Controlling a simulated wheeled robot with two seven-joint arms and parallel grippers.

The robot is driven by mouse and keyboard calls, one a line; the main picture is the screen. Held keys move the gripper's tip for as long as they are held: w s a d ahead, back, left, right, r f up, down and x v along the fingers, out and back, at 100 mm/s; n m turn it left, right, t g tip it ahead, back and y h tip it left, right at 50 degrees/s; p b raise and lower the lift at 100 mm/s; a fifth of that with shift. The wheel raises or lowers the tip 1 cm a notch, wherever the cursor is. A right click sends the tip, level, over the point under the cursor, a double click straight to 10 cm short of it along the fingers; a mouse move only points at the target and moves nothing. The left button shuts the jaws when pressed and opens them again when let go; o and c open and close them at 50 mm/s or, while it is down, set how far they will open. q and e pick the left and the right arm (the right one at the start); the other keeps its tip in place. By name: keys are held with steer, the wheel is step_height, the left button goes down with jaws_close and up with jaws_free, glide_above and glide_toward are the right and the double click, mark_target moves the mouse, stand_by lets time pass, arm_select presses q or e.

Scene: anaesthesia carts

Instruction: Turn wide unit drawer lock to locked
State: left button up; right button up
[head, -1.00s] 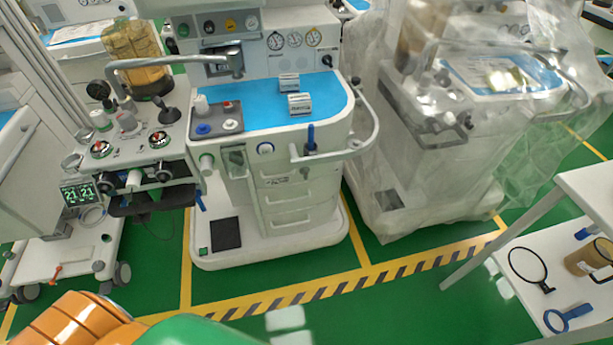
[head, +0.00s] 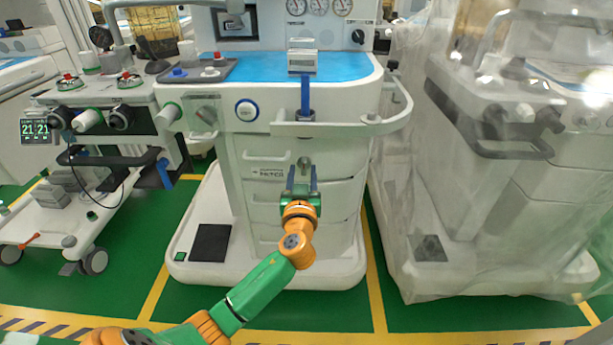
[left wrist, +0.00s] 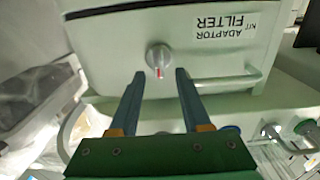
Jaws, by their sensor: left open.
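The wide unit (head: 335,265) stands in the middle of the head view, with a stack of drawers in its front. Its upper labelled drawer (head: 340,165) has a small round lock knob (head: 304,162), which also shows in the left wrist view (left wrist: 158,56) as a pale knob with a red mark. That mark points toward my fingers in the upside-down wrist picture. My left gripper (head: 302,180) is open and empty, its two blue fingers pointing at the knob. In the left wrist view the fingertips (left wrist: 160,76) lie on either side, just short of the knob. My right gripper is not in view.
A rail (head: 340,128) with a blue item (head: 305,95) juts out above. A plastic-covered machine (head: 490,190) stands at the right. Green floor is open in front.

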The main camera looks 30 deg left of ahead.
arm_select(q)
steer(key=shift+x, duration=0.75)
jaws_close()
